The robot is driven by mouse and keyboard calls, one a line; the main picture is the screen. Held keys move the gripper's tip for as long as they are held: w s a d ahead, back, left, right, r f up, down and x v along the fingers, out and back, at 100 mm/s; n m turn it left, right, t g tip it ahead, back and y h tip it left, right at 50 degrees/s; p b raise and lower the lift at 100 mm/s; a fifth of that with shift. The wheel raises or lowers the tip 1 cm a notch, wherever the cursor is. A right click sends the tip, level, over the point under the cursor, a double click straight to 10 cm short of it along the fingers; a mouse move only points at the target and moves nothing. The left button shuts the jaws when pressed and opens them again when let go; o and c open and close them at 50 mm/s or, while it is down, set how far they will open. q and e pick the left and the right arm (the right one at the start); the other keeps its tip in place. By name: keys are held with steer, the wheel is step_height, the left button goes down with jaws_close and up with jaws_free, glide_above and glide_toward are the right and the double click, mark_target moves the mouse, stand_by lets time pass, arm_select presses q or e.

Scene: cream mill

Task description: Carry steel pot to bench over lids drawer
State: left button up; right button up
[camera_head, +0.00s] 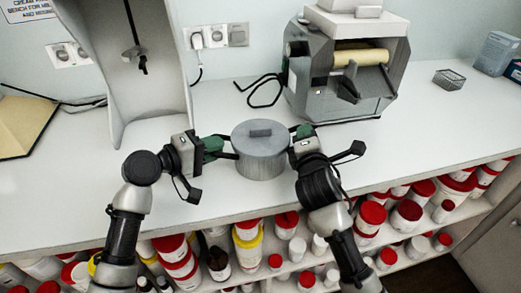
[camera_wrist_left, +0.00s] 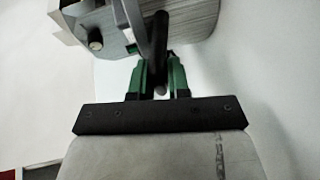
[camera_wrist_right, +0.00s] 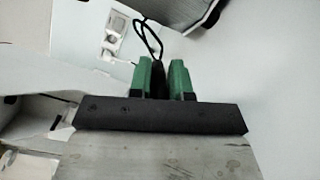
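The steel pot (camera_head: 260,155) is a grey cylinder with a flat lid and a bar on top, upright at the middle of the white bench (camera_head: 400,150). Whether its base touches the bench is hard to tell. My left gripper (camera_head: 226,146) is at its left side, with its green fingers closed on a dark handle (camera_wrist_left: 160,50). My right gripper (camera_head: 298,132) is at its right side, with its fingers (camera_wrist_right: 161,80) close together around a dark piece that looks like the other handle. No lids drawer can be made out.
A grey roller mill (camera_head: 345,70) stands behind the pot to the right, a black cable loop (camera_head: 262,92) beside it. A tall pale stand (camera_head: 135,70) is at the left. A wire basket (camera_head: 449,79) lies far right. Shelves of red-lidded tubs (camera_head: 372,213) are below. Bench right of the pot is clear.

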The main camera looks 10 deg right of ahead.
arm_select(q)
jaws_close()
arm_select(e)
jaws_close()
arm_select(q)
steer(key=shift+r, duration=0.15)
arm_select(e)
steer(key=shift+r, duration=0.1)
